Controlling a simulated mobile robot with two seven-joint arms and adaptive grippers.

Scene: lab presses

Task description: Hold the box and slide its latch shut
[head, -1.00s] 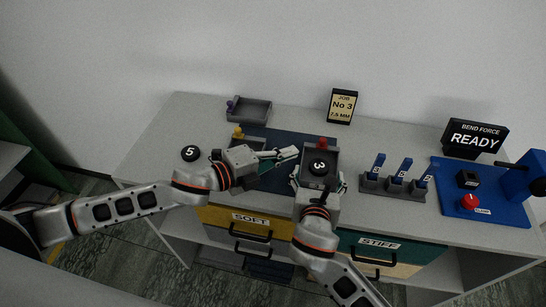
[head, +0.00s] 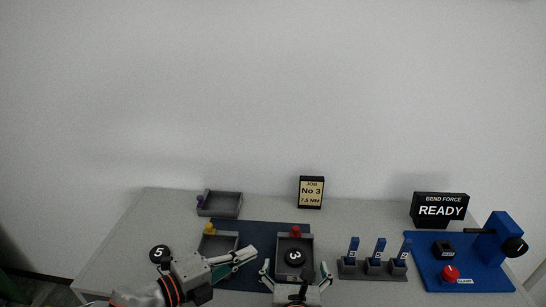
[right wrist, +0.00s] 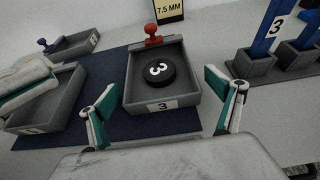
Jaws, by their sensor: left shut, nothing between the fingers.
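The grey open box labelled 3 (right wrist: 188,98) stands on the dark blue mat and also shows in the head view (head: 308,256). A black puck marked 3 (right wrist: 159,69) lies inside it. Its red latch knob (right wrist: 153,34) is at the back wall, near the middle; I cannot tell the latch's state. My right gripper (right wrist: 160,90) is open at the box's front, one finger on each side, with gaps to the walls. My left gripper (head: 252,253) is shut and empty, left of the box, over the box with the yellow knob (head: 209,229).
A puck marked 5 (head: 159,254) is at the left. Blue-handled tools in grey holders (head: 374,266) and a blue press (head: 499,238) are to the right. A job sign (head: 311,192) stands behind.

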